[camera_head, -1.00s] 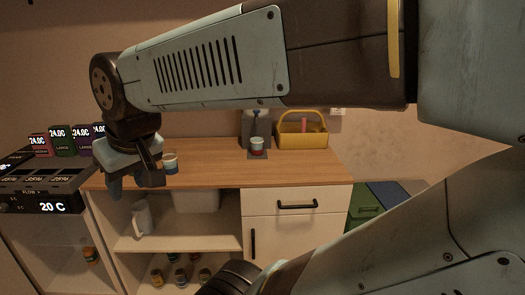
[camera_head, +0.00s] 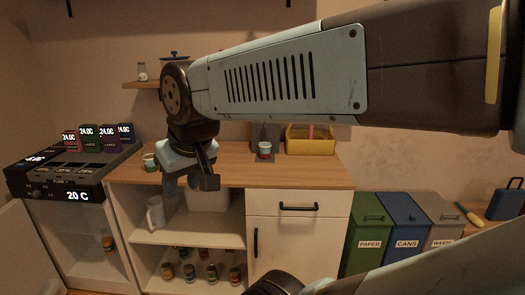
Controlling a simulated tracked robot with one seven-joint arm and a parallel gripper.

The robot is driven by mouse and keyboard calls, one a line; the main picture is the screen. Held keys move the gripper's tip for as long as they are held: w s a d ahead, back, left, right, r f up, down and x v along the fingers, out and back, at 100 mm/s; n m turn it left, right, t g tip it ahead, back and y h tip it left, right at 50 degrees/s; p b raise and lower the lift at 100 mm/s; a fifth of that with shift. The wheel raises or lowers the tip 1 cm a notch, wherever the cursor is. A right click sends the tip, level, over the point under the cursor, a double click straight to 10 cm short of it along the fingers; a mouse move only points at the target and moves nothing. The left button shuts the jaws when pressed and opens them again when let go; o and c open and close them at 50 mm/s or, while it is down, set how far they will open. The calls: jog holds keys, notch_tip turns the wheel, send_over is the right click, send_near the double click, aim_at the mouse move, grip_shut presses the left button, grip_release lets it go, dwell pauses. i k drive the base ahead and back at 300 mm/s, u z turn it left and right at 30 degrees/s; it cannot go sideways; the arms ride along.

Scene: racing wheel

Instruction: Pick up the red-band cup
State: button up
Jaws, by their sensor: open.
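The red-band cup (camera_head: 265,150) is a small white cup with a red band. It stands upright on a dark pad on the wooden counter, in front of a dark grey machine. My gripper (camera_head: 190,184) hangs pointing down at the counter's front edge, to the left of this cup and apart from it. Its fingers are spread with nothing seen between them. A second cup (camera_head: 150,162), with a greenish band, stands at the counter's left end, left of my gripper.
A yellow basket (camera_head: 310,141) stands right of the red-band cup. A device with several displays (camera_head: 70,172) is at the left. Several small jars and a white pitcher (camera_head: 156,214) are on shelves below. Green, blue and grey bins (camera_head: 403,230) stand at the right. The counter's middle is mostly bare.

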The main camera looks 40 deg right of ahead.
aim_at(265, 143)
jog(key=z, duration=0.55)
jog(key=i, duration=1)
